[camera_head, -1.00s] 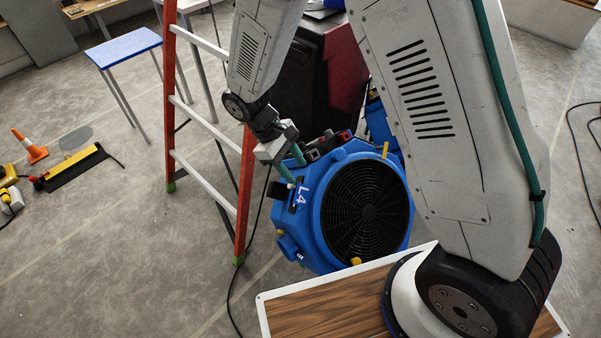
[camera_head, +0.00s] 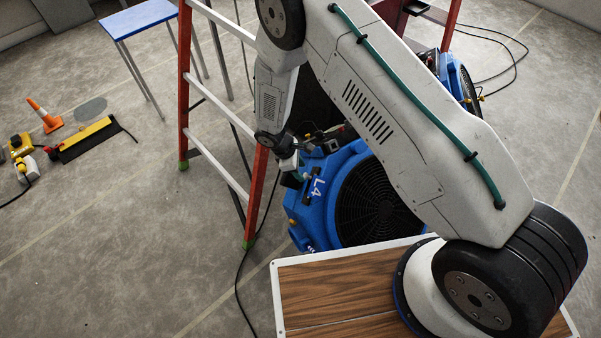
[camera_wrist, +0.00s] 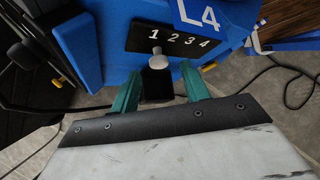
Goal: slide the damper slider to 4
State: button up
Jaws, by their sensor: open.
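The blue air mover (camera_head: 318,215) marked L4 stands on the floor in the head view. In the wrist view its blue housing (camera_wrist: 117,45) carries a black scale plate (camera_wrist: 135,36) with the numbers 1 to 4 in a row. A pale slider knob (camera_wrist: 157,60) stands out from the plate, lined up near the 1. My gripper (camera_wrist: 161,72) has its two green fingers apart, one on each side of the knob. I cannot tell whether either finger touches it.
A red ladder (camera_head: 258,190) stands close to the left of the machine. A second blue air mover (camera_head: 452,75) is behind my arm. A wood-topped board (camera_head: 335,290) lies in front. Cables (camera_wrist: 255,72) run along the floor. A blue-topped table (camera_head: 140,18) stands farther off.

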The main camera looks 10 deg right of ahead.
aim_at(302, 199)
jog(key=shift+x, duration=1.6)
grip_shut()
jog(key=shift+s+a+f, duration=0.5)
jog(key=shift+s+f, duration=0.05)
jog(key=shift+s, duration=0.35)
jog(key=shift+s+a+f, duration=0.55)
jog(key=shift+s, duration=0.4)
jog(key=shift+s+a+f, duration=0.5)
jog(key=shift+s+f, duration=0.05)
jog(key=shift+s, duration=0.35)
grip_release()
jog(key=shift+a, duration=0.15)
